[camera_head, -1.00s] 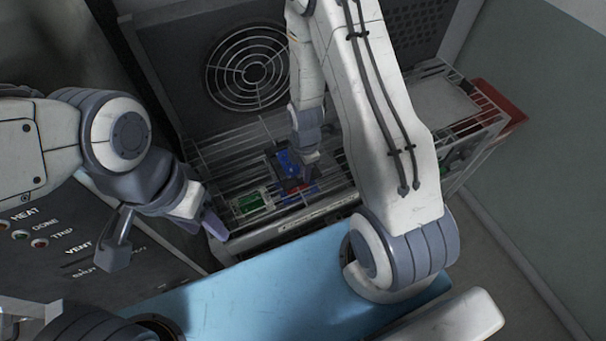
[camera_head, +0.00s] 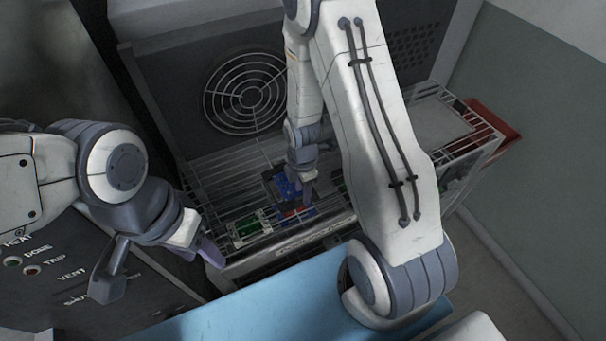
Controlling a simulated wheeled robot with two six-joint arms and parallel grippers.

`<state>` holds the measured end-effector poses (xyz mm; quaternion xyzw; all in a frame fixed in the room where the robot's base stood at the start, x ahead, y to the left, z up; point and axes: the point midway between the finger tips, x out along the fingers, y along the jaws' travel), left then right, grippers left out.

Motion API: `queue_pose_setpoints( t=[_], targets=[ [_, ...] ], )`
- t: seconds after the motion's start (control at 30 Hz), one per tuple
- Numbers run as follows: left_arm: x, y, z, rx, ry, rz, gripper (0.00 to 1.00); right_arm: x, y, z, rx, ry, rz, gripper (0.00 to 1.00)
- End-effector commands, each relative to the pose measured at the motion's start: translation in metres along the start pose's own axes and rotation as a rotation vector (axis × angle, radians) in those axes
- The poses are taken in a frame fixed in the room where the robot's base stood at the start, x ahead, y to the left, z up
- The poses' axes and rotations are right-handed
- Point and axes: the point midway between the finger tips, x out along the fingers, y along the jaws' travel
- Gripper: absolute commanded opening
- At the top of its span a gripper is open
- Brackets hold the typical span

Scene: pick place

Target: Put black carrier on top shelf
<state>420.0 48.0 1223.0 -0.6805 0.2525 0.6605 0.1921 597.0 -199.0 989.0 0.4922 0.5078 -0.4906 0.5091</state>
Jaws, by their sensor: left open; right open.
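A dark, black-looking carrier (camera_head: 269,181) lies on the wire shelf rack (camera_head: 222,190), with a blue piece (camera_head: 287,187) at it. Its outline is partly hidden by my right gripper and the rack wires. My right gripper (camera_head: 308,190) points down right beside the blue piece and the carrier. Its jaws are open, and I cannot tell whether they touch the carrier. My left gripper (camera_head: 207,252) is open and empty at the rack's front left corner. A green board (camera_head: 248,229) and a red piece (camera_head: 297,212) lie near the rack's front edge.
A dark panel with a round fan grille (camera_head: 245,92) stands behind the rack. A red bin (camera_head: 492,119) is at the rack's right end. A labelled control panel (camera_head: 60,290) is at the lower left. A light blue surface (camera_head: 260,300) lies in front. My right arm hides the rack's middle.

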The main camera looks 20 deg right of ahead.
Motion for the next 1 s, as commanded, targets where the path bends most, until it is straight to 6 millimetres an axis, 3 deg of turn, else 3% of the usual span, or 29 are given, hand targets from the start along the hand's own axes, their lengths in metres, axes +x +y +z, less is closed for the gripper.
queue_pose_setpoints(
  t=[0.4,0.67,0.77,0.87,1.0],
  targets=[
    [0.019,-0.001,0.001,-0.003,-0.001,0.0,0.5,-0.075,0.001,0.0,0.0,-0.001,0.007,0.47],
    [0.021,-0.002,0.001,-0.004,0.0,0.0,0.5,-0.101,0.0,-0.003,0.006,0.0,0.004,0.47],
    [0.021,-0.002,0.001,-0.004,0.0,0.0,0.5,-0.113,-0.005,-0.019,0.058,0.003,0.008,0.47],
    [0.021,-0.002,0.001,-0.004,0.0,0.0,0.5,-0.134,-0.019,-0.052,0.177,0.014,0.017,0.47],
    [0.021,-0.002,0.001,-0.004,0.0,0.0,0.5,-0.169,-0.06,-0.105,0.419,0.04,0.018,0.47]
  ],
)
